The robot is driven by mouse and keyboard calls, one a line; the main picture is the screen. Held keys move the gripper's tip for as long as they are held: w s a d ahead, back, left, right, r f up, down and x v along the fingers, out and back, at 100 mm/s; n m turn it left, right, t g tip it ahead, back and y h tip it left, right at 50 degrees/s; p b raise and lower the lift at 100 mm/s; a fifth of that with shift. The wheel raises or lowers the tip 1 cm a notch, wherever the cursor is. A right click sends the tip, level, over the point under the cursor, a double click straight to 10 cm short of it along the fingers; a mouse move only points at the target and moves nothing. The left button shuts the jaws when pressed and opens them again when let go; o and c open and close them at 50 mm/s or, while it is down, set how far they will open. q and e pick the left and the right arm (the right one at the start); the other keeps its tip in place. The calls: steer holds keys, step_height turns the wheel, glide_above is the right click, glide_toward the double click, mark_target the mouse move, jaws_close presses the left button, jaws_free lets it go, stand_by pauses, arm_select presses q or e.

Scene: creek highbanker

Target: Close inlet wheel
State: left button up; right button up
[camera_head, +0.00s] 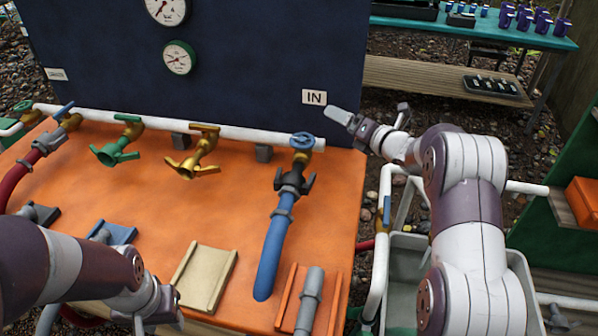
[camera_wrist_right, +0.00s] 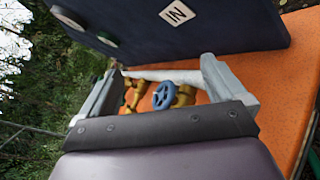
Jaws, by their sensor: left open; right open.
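The inlet wheel is a small blue handwheel (camera_head: 303,141) at the right end of the white pipe, below the IN label (camera_head: 314,97). It also shows in the right wrist view (camera_wrist_right: 177,96), framed between the two grey fingers. My right gripper (camera_head: 338,116) is open and empty, just right of the wheel and apart from it in the head view. In the right wrist view the fingers (camera_wrist_right: 161,66) point toward the pipe. My left gripper (camera_head: 155,312) is open at the bottom left, low over the orange board, far from the wheel.
A blue hose (camera_head: 273,250) hangs from a dark fitting below the wheel. Yellow (camera_head: 193,165) and green (camera_head: 118,154) valves sit left along the white pipe (camera_head: 240,133). The dark blue panel (camera_head: 250,60) stands behind. A grey bin (camera_head: 403,275) is right of the orange board.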

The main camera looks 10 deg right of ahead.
step_height(320, 180, down, 5)
steer(key=s+n+g+y+b, duration=0.1)
steer(key=n+y+b, duration=0.1)
steer(key=n+y, duration=0.35)
steer(key=n+g+y+b, duration=0.1)
steer(key=n+g, duration=0.2)
steer(key=n, duration=0.5)
glide_toward(291, 136)
steer(key=x, duration=0.7)
steer(key=shift+w+f, duration=0.15)
steer(key=shift+f, duration=0.05)
arm_select(q)
step_height(291, 136, down, 6)
steer(key=shift+s+a, duration=0.15)
steer(key=shift+s, duration=0.2)
steer(key=shift+f, duration=0.1)
arm_select(e)
steer(key=c, duration=1)
arm_select(q)
steer(key=shift+f, duration=0.1)
arm_select(e)
steer(key=shift+o, duration=0.2)
